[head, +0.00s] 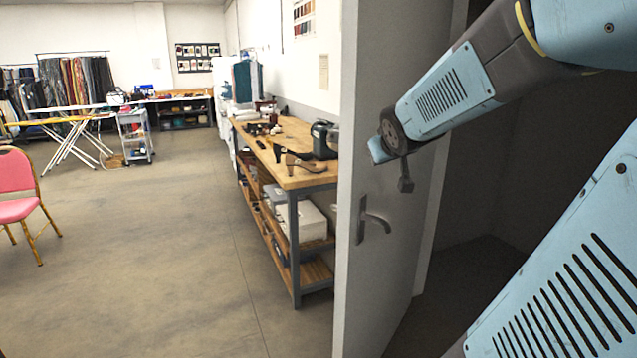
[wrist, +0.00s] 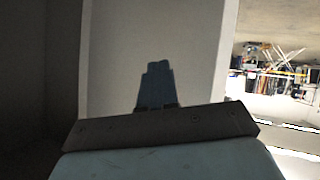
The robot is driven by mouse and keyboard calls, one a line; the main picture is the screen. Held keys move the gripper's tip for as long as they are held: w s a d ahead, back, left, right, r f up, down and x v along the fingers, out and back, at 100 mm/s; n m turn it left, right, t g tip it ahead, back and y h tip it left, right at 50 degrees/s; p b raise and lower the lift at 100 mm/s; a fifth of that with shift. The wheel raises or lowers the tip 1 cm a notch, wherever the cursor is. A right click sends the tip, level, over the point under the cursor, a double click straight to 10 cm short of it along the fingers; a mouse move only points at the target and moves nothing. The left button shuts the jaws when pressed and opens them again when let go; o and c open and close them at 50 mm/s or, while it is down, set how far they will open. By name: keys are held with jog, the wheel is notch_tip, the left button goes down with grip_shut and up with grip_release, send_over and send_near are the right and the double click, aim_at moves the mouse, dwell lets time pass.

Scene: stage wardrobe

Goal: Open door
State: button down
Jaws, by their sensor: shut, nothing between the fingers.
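The grey door (head: 425,225) stands open at an angle in the head view, its near vertical edge toward me. A metal lever handle (head: 375,219) sits on its face, close to that edge. My gripper (head: 405,186) is shut and empty, above and slightly right of the handle, in front of the door face. I cannot tell whether it touches the door. In the wrist view the closed fingers (wrist: 157,72) point at a pale panel that looks like the door (wrist: 190,50); the handle does not show there.
A dark space (head: 485,190) with bare floor lies right of the door. Left of it stands a long workbench (head: 290,180) with tools and shelves. A pink chair (head: 18,190) is at the far left. The floor (head: 150,260) between is clear.

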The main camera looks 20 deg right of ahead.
jog(key=w+d+f+n+t+y, duration=0.3)
jog(key=w+d+n+t+y, duration=0.1)
jog(key=w+d, duration=0.6)
jog(key=n+y, duration=0.3)
jog(key=y, duration=0.7)
send_near(375, 181)
jog(key=x, duration=0.8)
